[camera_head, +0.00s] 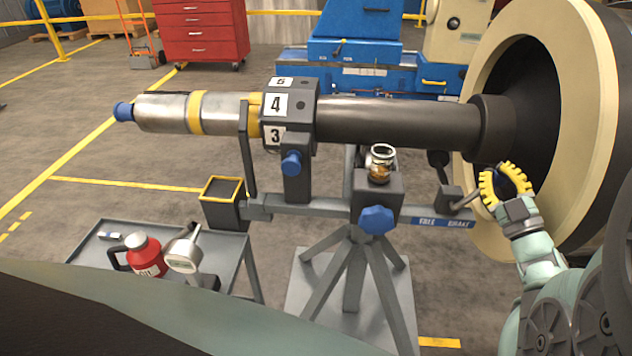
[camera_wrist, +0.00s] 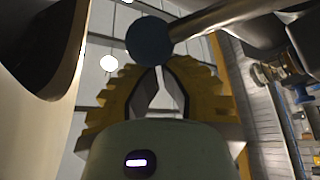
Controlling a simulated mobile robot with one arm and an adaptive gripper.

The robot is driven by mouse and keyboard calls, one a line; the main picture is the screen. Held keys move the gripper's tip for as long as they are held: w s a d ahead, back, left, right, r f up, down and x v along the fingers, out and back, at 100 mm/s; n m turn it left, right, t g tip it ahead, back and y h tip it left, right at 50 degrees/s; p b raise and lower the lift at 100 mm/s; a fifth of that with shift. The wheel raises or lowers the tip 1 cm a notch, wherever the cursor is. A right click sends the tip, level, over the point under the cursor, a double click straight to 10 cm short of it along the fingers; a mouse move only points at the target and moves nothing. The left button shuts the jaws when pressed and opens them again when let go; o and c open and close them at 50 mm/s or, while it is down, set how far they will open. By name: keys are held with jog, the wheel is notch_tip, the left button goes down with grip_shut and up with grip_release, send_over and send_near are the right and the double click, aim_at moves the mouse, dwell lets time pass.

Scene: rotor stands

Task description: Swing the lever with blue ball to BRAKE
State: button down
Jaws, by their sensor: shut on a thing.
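The lever (camera_head: 466,203) is a grey rod rising to the right from a dark block on the stand's crossbar. Its dark blue ball (camera_wrist: 149,41) shows in the wrist view at the rod's end, at the fingertips. A blue plate (camera_head: 443,223) below the block reads FREE at left and BRAKE at right. The lever leans toward the right, the BRAKE side. My gripper (camera_head: 499,169), with yellow ridged fingers, is shut on the ball at the upper end of the lever. The fingers also show in the wrist view (camera_wrist: 160,66). They partly hide the ball in the head view.
A rotor shaft (camera_head: 400,122) lies above the crossbar, with a large cream-rimmed drum (camera_head: 594,60) close behind my gripper. A grey cart (camera_head: 235,262) stands lower left.

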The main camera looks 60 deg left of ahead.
jog(key=shift+r, duration=0.1)
dwell(0.5)
notch_tip(320, 180, up, 10)
dwell(0.8)
dwell(0.4)
